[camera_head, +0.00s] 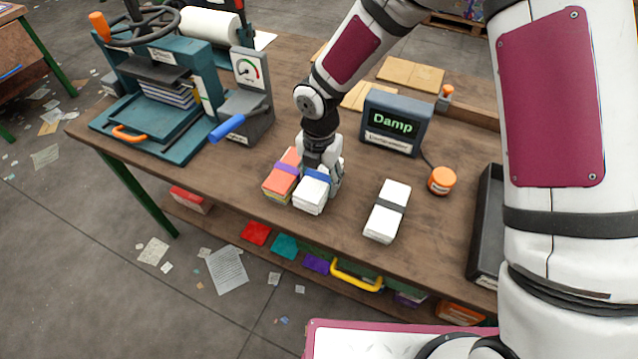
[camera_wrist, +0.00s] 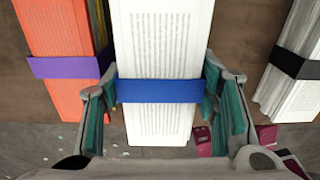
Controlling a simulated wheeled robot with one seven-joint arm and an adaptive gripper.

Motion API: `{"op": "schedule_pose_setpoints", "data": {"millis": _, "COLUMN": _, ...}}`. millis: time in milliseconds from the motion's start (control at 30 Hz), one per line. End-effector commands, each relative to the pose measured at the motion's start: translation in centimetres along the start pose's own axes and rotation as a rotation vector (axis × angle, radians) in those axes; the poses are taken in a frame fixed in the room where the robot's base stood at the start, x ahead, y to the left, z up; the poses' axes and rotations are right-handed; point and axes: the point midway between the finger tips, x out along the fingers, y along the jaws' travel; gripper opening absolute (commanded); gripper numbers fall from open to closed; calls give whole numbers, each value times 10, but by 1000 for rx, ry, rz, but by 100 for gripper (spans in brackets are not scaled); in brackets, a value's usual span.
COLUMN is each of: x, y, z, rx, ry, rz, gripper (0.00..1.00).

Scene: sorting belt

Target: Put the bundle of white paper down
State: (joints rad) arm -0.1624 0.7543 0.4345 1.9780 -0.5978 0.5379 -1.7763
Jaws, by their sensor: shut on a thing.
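The bundle of white paper with a blue band (camera_head: 312,192) is at the front of the wooden table, under my gripper (camera_head: 322,178). In the wrist view the white bundle (camera_wrist: 163,45) lies between the two teal-padded fingers of my gripper (camera_wrist: 162,105), which are shut on its sides near the blue band. Whether its underside touches the table cannot be told. An orange-red bundle with a purple band (camera_head: 281,178) stands close on its left. Another white bundle with a dark band (camera_head: 387,212) lies apart to the right; it also shows in the wrist view (camera_wrist: 298,72).
A teal press (camera_head: 150,125) and a gauge unit (camera_head: 245,110) stand on the left. A box reading "Damp" (camera_head: 394,124) and an orange round thing (camera_head: 442,180) are behind. A dark tray (camera_head: 485,225) is at the right. Bare table lies between the two white bundles.

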Motion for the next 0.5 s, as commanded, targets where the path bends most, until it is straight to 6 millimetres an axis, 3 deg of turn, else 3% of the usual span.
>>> {"op": "schedule_pose_setpoints", "data": {"millis": 167, "x": 22, "y": 0, "z": -1, "rx": -1, "ry": 1, "rz": -1, "gripper": 17}}
{"op": "schedule_pose_setpoints", "data": {"millis": 500, "x": 26, "y": 0, "z": 0, "rx": 0, "ry": 0, "rz": 0, "gripper": 17}}
